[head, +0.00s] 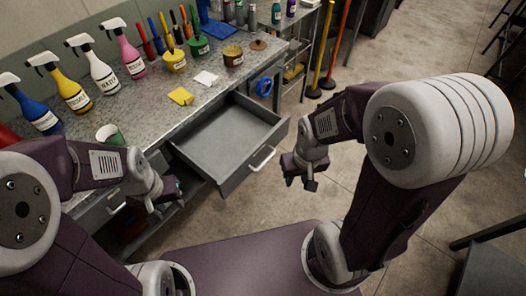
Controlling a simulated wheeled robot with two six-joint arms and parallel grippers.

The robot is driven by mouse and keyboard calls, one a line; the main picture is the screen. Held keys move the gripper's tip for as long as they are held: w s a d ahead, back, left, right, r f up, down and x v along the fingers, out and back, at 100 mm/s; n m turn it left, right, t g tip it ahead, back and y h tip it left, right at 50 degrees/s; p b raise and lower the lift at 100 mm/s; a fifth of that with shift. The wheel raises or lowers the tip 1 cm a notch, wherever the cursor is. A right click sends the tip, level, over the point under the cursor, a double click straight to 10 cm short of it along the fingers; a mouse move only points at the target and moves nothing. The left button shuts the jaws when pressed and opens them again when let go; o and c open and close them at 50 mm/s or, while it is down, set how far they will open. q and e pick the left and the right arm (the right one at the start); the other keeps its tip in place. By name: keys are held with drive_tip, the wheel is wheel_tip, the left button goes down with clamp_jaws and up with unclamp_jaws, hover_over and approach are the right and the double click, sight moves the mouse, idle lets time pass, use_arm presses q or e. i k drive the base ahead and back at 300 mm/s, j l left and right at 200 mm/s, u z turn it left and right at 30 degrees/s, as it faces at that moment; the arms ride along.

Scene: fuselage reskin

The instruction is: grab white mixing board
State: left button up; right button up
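A small flat white piece (206,78) lies on the grey workbench (150,103), right of a yellow one; I cannot tell for sure that it is the mixing board. My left gripper (168,205) is in front of the bench, left of the pulled-out drawer, apart from the white piece. It looks open and empty. My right gripper (300,180) hangs over the floor, right of the drawer, and looks open and empty.
The grey drawer (222,140) stands open and looks empty; its front juts out between my grippers. Spray bottles (103,72) line the bench's back. A yellow square (181,96), a cup (110,136) and paint pots (233,56) stand or lie on it.

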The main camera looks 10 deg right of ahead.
sight(207, 79)
drive_tip(key=i+j+u, duration=0.15)
drive_tip(key=u, duration=0.2)
drive_tip(key=i+u, duration=0.55)
drive_tip(key=u, duration=0.2)
